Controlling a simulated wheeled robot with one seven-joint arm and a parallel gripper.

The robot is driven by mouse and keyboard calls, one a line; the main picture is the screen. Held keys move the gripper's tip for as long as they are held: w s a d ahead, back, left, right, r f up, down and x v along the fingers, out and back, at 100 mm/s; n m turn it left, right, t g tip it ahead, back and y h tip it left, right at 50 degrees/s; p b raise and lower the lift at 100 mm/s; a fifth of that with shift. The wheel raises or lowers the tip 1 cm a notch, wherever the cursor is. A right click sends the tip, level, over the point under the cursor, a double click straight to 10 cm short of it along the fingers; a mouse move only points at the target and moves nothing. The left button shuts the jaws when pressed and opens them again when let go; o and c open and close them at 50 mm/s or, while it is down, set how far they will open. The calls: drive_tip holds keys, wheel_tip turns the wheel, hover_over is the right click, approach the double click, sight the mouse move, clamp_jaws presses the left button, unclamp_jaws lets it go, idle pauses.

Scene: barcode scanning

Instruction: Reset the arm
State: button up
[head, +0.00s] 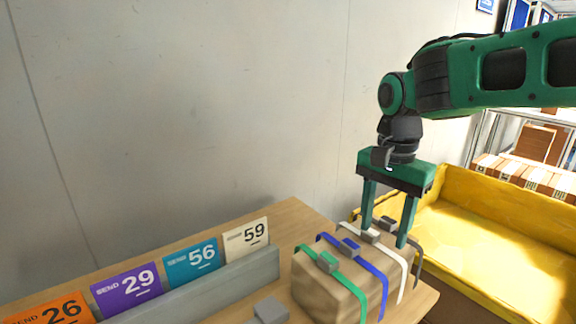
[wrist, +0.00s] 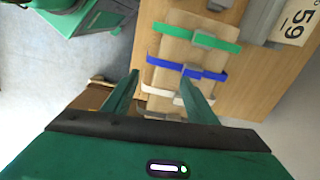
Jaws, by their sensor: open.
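My arm reaches in from the right in the head view and my gripper (head: 387,238) points down. Its two green fingers are apart over a brown parcel (head: 318,297) on the wooden table. The parcel carries green, blue, white and dark straps with small grey or blue blocks on top. The white strap's block lies between or just behind the fingers; I cannot tell whether they touch it. In the wrist view my gripper (wrist: 160,85) is open, with the parcel (wrist: 172,52) beyond the fingertips.
A grey rack (head: 200,290) on the table (head: 290,215) holds cards numbered 26, 29, 56 and 59. A small grey block (head: 270,309) lies left of the parcel. A yellow bin (head: 480,225) stands at right, with boxes (head: 525,172) behind. A wall is close behind the table.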

drive_tip(key=s+d+f+n, duration=0.2)
drive_tip(key=s+d+f, duration=0.2)
drive_tip(key=s+d, duration=0.5)
drive_tip(key=s+d+f+n, duration=0.1)
drive_tip(key=s+d+f, duration=0.4)
drive_tip(key=s+d, duration=0.5)
drive_tip(key=shift+d+f+n, duration=0.2)
drive_tip(key=shift+f+n, duration=0.05)
drive_tip(key=shift+n, duration=0.15)
drive_tip(key=shift+w+f, duration=0.25)
drive_tip(key=shift+w, duration=0.35)
